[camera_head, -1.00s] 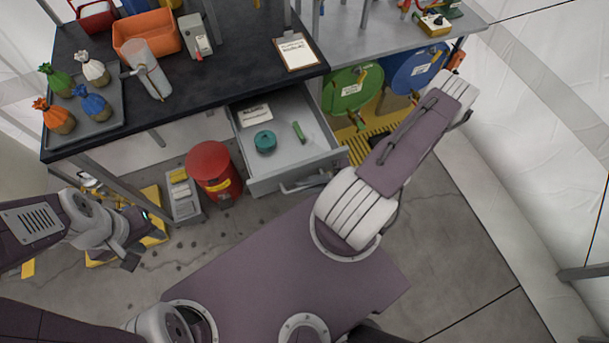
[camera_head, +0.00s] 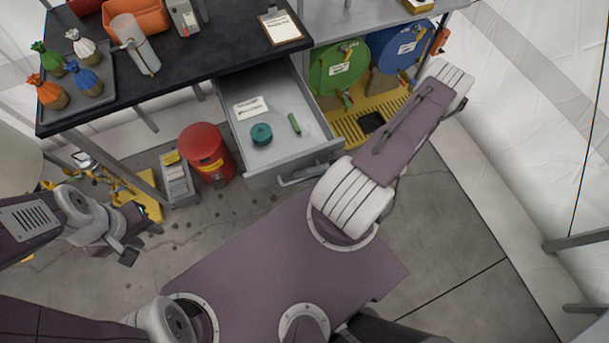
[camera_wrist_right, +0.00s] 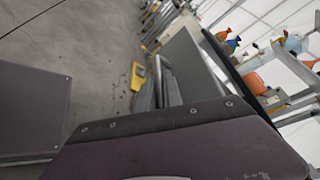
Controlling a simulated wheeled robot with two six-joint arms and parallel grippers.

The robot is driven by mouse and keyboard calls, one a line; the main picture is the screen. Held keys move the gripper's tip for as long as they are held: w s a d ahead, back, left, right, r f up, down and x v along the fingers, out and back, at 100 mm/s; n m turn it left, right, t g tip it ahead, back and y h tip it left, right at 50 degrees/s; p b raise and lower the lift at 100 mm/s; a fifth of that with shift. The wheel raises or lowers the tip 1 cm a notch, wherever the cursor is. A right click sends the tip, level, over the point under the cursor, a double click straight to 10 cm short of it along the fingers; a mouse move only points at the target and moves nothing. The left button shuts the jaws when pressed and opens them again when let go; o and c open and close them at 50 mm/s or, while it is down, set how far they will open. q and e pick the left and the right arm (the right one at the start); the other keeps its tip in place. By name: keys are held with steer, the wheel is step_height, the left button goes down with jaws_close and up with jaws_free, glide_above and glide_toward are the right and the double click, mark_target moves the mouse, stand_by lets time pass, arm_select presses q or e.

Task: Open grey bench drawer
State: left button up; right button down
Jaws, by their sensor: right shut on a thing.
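The grey bench drawer (camera_head: 305,157) is pulled out from under the dark benchtop, its inside showing. It holds a teal round item (camera_head: 261,134), a green stick-like item (camera_head: 294,124) and a white label card (camera_head: 251,108). Its bar handle (camera_head: 300,180) is on the front, the right end hidden behind my right arm. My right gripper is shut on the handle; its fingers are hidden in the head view. The wrist view shows my purple housing, with grey drawer panels (camera_wrist_right: 190,65) beyond. My left gripper (camera_head: 132,236) is open and empty at the left.
A red bin (camera_head: 207,152) and a grey box (camera_head: 177,180) stand left of the drawer. Green (camera_head: 338,68) and blue (camera_head: 402,48) drums stand on a yellow grate to the right. The benchtop (camera_head: 200,60) carries a tray, an orange bin and a clipboard. The right floor is clear.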

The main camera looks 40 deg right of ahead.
steer(key=c, duration=1.8)
jaws_free()
steer(key=shift+o, duration=0.2)
steer(key=b+v, duration=0.1)
steer(key=v, duration=0.8)
steer(key=shift+d, duration=0.1)
